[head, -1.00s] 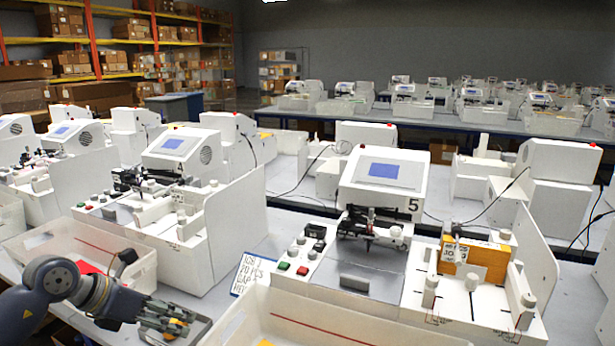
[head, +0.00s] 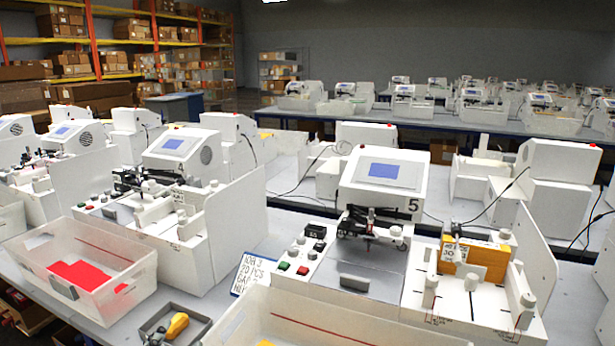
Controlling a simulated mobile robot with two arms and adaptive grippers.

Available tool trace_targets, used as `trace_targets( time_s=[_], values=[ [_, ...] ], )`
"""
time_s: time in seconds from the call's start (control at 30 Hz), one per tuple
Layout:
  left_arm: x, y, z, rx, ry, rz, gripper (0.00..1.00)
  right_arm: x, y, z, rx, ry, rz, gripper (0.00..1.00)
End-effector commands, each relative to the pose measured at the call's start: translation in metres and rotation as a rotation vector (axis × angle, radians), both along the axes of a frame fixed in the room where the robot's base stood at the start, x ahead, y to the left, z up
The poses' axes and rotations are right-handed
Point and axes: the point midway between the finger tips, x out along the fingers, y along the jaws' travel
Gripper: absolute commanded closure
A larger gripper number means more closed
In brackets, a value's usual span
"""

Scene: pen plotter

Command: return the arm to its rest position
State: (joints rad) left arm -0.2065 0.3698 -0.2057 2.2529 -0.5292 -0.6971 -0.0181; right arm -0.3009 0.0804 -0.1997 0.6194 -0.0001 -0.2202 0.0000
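Neither of my arms nor grippers shows in the head view. The white plotter marked 5 (head: 385,185) stands in the middle of the table, with a blue screen and a dark pen carriage (head: 375,222) on its front. A yellow-orange block with a white label (head: 475,262) stands on the white bed at its right. A small grey tray (head: 195,328) at the bottom holds a yellow-handled tool (head: 178,325).
A translucent bin (head: 125,262) with red sheets (head: 90,277) stands at the left. Another bin (head: 330,330) is at the front centre. A handwritten job card (head: 253,275) leans beside the plotter. More plotters (head: 175,155) line the left and back.

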Motion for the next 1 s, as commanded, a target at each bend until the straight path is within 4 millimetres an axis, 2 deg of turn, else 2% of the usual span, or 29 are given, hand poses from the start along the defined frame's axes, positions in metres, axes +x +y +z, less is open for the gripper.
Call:
trace_targets(
  time_s=[0.03, 0.1, 0.23, 0.4, 0.63, 0.87, 1.0],
  values=[
    [-0.021, 0.005, -0.032, -0.092, 0.12, 0.057, 0.48, 0.001, 0.0, 0.0, 0.0, -0.001, 0.0, 0.58],
    [-0.053, 0.007, -0.074, -0.207, 0.289, 0.129, 0.48, 0.001, 0.0, 0.0, 0.0, -0.002, 0.0, 0.58],
    [-0.113, -0.001, -0.13, -0.361, 0.556, 0.221, 0.48, 0.001, 0.0, 0.0, 0.0, -0.002, 0.0, 0.58],
    [-0.181, -0.019, -0.169, -0.486, 0.816, 0.286, 0.48, 0.002, 0.0, 0.0, 0.001, -0.003, 0.0, 0.58],
    [-0.261, -0.047, -0.192, -0.598, 1.099, 0.332, 0.48, 0.002, 0.001, 0.0, 0.001, -0.003, 0.0, 0.58],
    [-0.244, -0.047, -0.264, -0.584, 1.115, 0.339, 0.48, 0.002, 0.001, -0.009, 0.002, -0.003, 0.0, 0.58],
    [-0.241, -0.048, -0.316, -0.578, 1.133, 0.342, 0.48, 0.002, 0.001, -0.016, 0.002, -0.003, 0.0, 0.58]
  ],
)
